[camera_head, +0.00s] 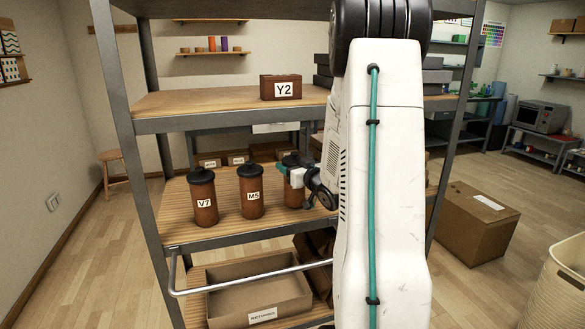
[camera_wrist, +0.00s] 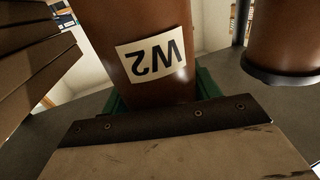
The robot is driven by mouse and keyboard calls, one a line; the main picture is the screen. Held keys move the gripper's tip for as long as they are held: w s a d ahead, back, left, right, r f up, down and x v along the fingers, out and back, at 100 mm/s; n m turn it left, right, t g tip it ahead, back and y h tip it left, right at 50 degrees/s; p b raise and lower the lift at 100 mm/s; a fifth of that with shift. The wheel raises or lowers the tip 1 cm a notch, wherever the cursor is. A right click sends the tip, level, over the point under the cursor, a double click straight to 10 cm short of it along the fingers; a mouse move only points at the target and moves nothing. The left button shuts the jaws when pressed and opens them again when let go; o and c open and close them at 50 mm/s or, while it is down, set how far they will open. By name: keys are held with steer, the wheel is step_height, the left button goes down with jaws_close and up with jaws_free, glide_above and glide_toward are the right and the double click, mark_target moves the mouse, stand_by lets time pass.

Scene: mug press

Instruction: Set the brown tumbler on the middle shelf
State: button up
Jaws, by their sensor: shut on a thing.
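The brown tumbler (camera_head: 292,192) with a black lid is at the right end of a row on the middle shelf (camera_head: 232,228). My gripper (camera_head: 293,174) is shut on it, reaching in from the right and covering part of it. In the wrist view the tumbler (camera_wrist: 150,50) fills the middle, its W2 label upside down, between my green fingers (camera_wrist: 207,84). It looks upright, with its base at about shelf level. I cannot tell whether it touches the board.
Similar brown tumblers V7 (camera_head: 202,198) and M5 (camera_head: 250,192) stand to its left; a neighbouring one (camera_wrist: 287,35) shows in the wrist view. Box Y2 (camera_head: 281,88) is on the shelf above. A metal rail (camera_head: 250,281) and an open box (camera_head: 258,289) are below.

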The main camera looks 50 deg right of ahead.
steer(key=shift+f, duration=0.25)
steer(key=shift+f, duration=0.2)
steer(key=o, duration=1.4)
steer(key=shift+r, duration=0.15)
